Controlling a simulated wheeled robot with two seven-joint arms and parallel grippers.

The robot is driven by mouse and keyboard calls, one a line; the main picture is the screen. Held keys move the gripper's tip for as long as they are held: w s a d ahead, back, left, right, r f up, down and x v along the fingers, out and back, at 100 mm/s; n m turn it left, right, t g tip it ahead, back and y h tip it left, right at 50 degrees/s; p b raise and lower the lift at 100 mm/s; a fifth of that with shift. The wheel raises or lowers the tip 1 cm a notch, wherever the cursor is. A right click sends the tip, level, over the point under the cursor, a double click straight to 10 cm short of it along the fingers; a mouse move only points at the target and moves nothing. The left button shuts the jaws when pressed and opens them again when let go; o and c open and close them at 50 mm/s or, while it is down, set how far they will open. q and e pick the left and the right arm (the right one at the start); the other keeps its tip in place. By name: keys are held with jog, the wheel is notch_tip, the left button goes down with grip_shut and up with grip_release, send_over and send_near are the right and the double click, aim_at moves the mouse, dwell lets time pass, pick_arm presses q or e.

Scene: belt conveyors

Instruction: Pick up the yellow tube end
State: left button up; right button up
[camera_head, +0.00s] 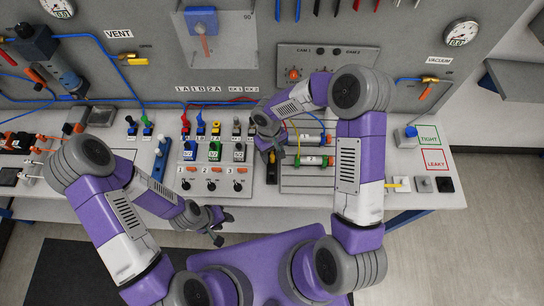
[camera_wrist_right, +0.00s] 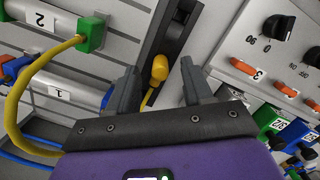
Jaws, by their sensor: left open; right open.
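The yellow tube end (camera_wrist_right: 160,68) is a rounded yellow plug at the near end of a dark holder (camera_wrist_right: 166,30) in the right wrist view. A short yellow piece shows just below it. My right gripper (camera_wrist_right: 158,84) is open, with one finger on each side of the yellow end; whether they touch it cannot be told. In the head view my right gripper (camera_head: 272,152) is over the panel's middle and hides most of the yellow end. My left gripper (camera_head: 216,226) is open and empty in front of the table edge.
Labelled cylinders (camera_head: 312,160) with coloured ends lie right of my right gripper. A yellow hose (camera_wrist_right: 18,125) loops from a green connector (camera_wrist_right: 91,34). Black knobs (camera_wrist_right: 278,26) and orange switches (camera_wrist_right: 243,68) stand close on the other side.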

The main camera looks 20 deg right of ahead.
aim_at(272, 156)
notch_tip(272, 156, down, 2)
jog(key=shift+s, duration=0.1)
grip_shut()
jog(key=shift+r, duration=0.1)
dwell(0.4)
notch_tip(272, 156, up, 10)
jog(key=shift+f, duration=0.1)
dwell(0.4)
